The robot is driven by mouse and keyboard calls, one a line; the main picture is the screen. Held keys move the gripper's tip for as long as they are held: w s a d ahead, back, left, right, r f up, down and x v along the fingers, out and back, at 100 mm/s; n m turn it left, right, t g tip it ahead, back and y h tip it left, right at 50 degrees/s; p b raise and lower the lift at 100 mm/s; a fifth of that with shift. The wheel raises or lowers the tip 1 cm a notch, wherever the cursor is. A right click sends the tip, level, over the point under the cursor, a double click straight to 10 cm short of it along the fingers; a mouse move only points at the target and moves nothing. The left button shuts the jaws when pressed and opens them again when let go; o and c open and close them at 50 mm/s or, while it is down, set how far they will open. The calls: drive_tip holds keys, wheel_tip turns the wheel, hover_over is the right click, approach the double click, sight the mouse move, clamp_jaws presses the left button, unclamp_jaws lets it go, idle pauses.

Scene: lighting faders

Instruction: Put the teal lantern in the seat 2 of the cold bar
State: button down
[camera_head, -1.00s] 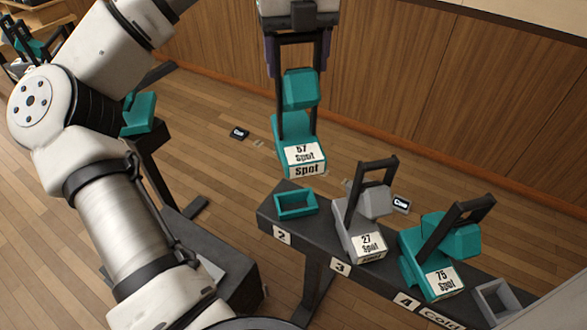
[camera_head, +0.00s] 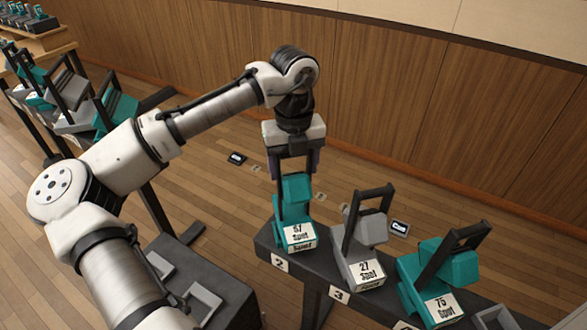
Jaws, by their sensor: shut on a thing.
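The teal lantern (camera_head: 297,188), labelled "57 Spot", stands upright at seat 2 of the dark bar (camera_head: 272,246). Its base covers the teal seat frame, so I cannot tell whether it is fully down inside it. The number 2 tag (camera_head: 280,264) shows just below it on the bar's front. My gripper (camera_head: 295,160) comes from above and is shut on the lantern's dark handle.
A grey lantern (camera_head: 362,266) labelled 27 stands at seat 3, close on the right. A teal lantern (camera_head: 437,290) labelled 75 stands farther right. An empty grey seat frame (camera_head: 497,318) is at the lower right. More lanterns (camera_head: 72,95) stand at the far left.

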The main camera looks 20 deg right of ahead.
drive_tip(key=shift+f, duration=0.9)
drive_tip(key=shift+c, duration=1.2)
unclamp_jaws()
drive_tip(key=shift+f, duration=0.15)
wheel_tip(320, 180, up, 12)
drive_tip(key=shift+r+b, duration=0.15)
drive_tip(key=shift+b, duration=0.7)
